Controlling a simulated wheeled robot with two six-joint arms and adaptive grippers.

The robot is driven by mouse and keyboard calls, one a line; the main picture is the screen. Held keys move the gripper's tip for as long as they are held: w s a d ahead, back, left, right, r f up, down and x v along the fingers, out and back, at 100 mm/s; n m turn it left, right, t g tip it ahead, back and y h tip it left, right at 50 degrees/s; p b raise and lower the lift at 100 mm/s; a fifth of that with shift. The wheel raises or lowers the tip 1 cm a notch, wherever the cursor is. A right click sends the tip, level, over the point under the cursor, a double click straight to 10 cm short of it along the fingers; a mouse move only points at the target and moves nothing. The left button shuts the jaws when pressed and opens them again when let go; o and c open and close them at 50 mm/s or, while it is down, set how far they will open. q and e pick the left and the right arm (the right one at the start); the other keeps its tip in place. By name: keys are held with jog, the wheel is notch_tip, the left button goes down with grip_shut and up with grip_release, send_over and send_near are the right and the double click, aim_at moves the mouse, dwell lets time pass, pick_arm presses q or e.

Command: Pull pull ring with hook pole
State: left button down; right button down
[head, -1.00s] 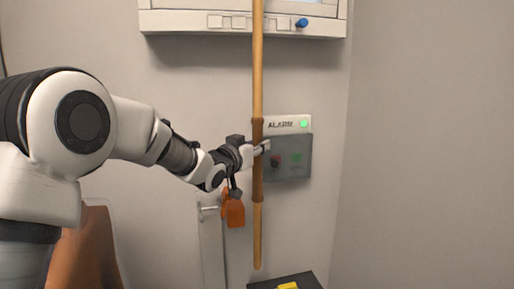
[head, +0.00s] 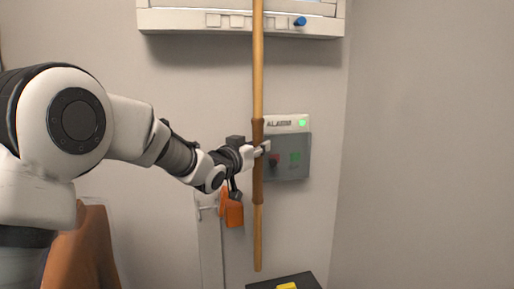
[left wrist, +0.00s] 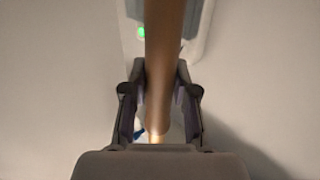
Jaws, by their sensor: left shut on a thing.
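The hook pole (head: 257,70) is a long wooden rod with a darker brown grip section. It stands upright in the head view, running from the top edge of the picture down to near the bottom. My left gripper (head: 261,149) is shut on the pole at the dark section. In the left wrist view the pole (left wrist: 162,60) passes between the fingers of my left gripper (left wrist: 160,105). The pole's upper end and hook are out of the picture. The pull ring is not visible in either view. My right gripper does not show.
An alarm panel (head: 289,168) with red and green buttons is on the wall behind the pole. A white wall unit (head: 180,19) with a blue knob (head: 300,21) is above. An orange object (head: 233,212) hangs below the gripper. A dark box (head: 262,285) is at the bottom. The right wall is bare.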

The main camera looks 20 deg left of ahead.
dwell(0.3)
pick_arm(q)
jog(key=shift+s+d+f+b, duration=0.35)
jog(key=shift+s+f+b, duration=0.1)
jog(key=shift+b, duration=0.25)
jog(key=shift+s+r, duration=0.1)
jog(key=shift+r, duration=0.05)
jog(key=shift+d, duration=0.1)
jog(key=shift+s+d+f+b, duration=0.45)
jog(key=shift+s+b, duration=0.1)
jog(key=shift+b, duration=0.15)
